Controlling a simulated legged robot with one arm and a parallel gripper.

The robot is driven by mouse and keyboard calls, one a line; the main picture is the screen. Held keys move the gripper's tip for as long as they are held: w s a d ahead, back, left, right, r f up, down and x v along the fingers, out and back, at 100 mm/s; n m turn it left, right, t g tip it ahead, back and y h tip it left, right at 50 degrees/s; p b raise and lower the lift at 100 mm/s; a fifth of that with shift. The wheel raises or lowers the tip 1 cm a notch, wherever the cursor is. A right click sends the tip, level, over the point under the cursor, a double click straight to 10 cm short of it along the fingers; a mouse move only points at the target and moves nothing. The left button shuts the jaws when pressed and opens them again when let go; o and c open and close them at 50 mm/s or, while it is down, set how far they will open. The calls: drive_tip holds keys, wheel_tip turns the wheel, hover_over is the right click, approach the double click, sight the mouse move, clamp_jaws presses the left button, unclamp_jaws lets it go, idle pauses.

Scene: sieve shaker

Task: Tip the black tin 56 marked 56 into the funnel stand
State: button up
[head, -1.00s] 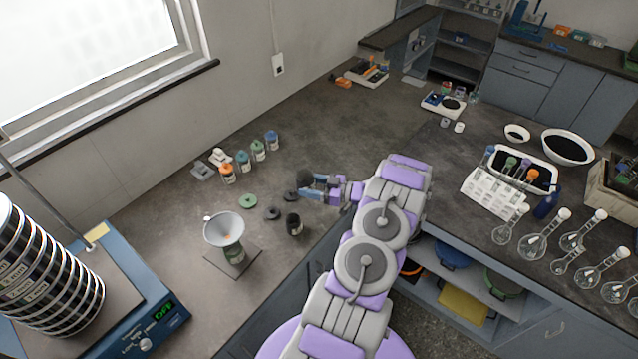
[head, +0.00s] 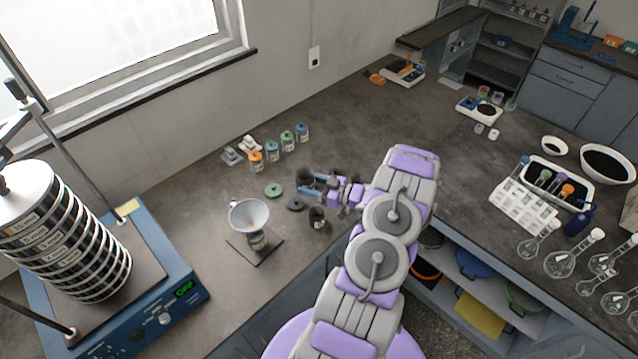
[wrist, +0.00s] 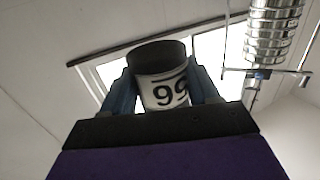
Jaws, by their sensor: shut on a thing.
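My gripper (head: 312,188) is shut on a black tin (head: 304,178) above the counter, right of and behind the funnel stand. In the wrist view, the tin (wrist: 163,80) sits between the blue fingers (wrist: 165,92), with its dark open rim showing. Its white label shows digits that look like 99, perhaps turned over; the lower edge is hidden by the gripper. The funnel stand (head: 257,241) has a pale funnel (head: 249,215) over a jar on a dark base. Another dark tin (head: 317,217) stands on the counter between my arm and the funnel stand.
Several colour-capped jars (head: 272,149) line the wall side. The sieve shaker (head: 75,240) stands at left. Flasks and a tube rack (head: 522,207) stand on the right counter.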

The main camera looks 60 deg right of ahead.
drive_tip(key=w+a+f+n+b, duration=0.1)
drive_tip(key=w+a, duration=0.2)
drive_tip(key=w, duration=0.1)
drive_tip(key=w+a+f+n+b, duration=0.1)
drive_tip(key=w+a+b, duration=0.1)
drive_tip(key=w+a, duration=0.2)
drive_tip(key=w+a+f+n+g+b, duration=0.1)
drive_tip(key=w+a+b, duration=0.1)
drive_tip(key=w+a, duration=0.1)
drive_tip(key=shift+w+a+f+h, duration=0.2)
drive_tip(key=shift+w+f+h, duration=0.2)
drive_tip(key=shift+w, duration=0.3)
drive_tip(key=n+b, duration=0.1)
drive_tip(key=b, duration=0.1)
drive_tip(key=n+h+b, duration=0.1)
drive_tip(key=b, duration=0.2)
drive_tip(key=shift+d+r+n+g, duration=0.3)
drive_tip(key=shift+d+g, duration=0.05)
drive_tip(key=shift+g, duration=0.05)
drive_tip(key=n+b, duration=0.1)
drive_tip(key=b, duration=0.2)
drive_tip(key=shift+s+d+r+b, duration=0.1)
drive_tip(key=shift+b, duration=0.25)
drive_tip(key=shift+r+n+g+h+b, duration=0.1)
drive_tip(key=shift+n+g+h+b, duration=0.3)
drive_tip(key=shift+b, duration=0.3)
drive_tip(key=n+h+b, duration=0.1)
drive_tip(key=n+b, duration=0.2)
drive_tip(key=b, duration=0.8)
drive_tip(key=shift+h, duration=0.3)
